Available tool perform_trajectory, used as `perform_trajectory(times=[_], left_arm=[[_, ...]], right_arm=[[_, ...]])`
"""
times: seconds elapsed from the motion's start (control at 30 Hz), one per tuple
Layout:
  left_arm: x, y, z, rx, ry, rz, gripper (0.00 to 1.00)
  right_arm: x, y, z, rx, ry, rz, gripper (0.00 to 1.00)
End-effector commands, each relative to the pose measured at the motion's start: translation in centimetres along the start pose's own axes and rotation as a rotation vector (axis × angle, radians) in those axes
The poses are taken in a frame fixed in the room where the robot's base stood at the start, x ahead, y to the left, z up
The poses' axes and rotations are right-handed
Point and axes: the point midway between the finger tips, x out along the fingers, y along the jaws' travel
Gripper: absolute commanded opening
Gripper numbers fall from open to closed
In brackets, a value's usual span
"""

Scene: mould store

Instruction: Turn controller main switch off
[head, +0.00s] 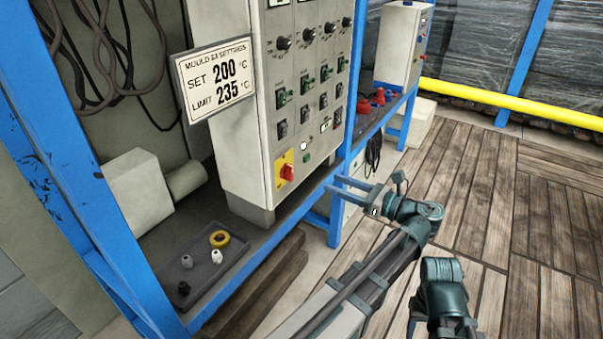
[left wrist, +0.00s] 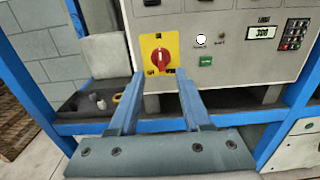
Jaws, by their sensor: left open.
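The controller main switch is a red rotary knob (head: 287,173) on a yellow plate (head: 280,158), low on the grey controller cabinet (head: 236,125). In the left wrist view the red knob (left wrist: 161,59) shows just beyond and between the fingertips, its grip looking roughly upright; its markings are too small to read. My left gripper (head: 331,183) is open and empty, in front of the cabinet to the right of the switch in the head view. Its fingers (left wrist: 160,76) point at the yellow plate (left wrist: 151,43) and appear apart from it. My right gripper is not seen.
A settings sign (head: 214,78) hangs at the cabinet's left. A grey tray (head: 205,278) with small fittings and a yellow ring (head: 219,239) lies on the shelf below. Blue posts (head: 110,230) frame the rack. Wooden floor (head: 490,190) is open at the right.

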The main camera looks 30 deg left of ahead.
Motion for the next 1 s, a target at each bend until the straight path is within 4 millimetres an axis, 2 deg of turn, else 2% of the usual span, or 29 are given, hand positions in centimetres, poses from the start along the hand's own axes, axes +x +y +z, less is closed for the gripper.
perform_trajectory(times=[0.17, 0.6, 0.8, 1.0], left_arm=[[2.2, 0.1, 0.0, -0.001, 0.001, 0.003, 0.49], [10.7, 0.1, -0.1, -0.002, 0.002, 0.002, 0.49], [12.9, 0.0, -0.1, -0.003, 0.003, 0.001, 0.49], [13.6, 0.0, -0.1, -0.003, 0.003, -0.001, 0.49]], right_arm=[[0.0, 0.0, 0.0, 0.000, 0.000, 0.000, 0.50], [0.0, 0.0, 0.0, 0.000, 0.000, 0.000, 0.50], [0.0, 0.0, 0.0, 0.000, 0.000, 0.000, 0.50], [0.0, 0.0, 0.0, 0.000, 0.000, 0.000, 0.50]])
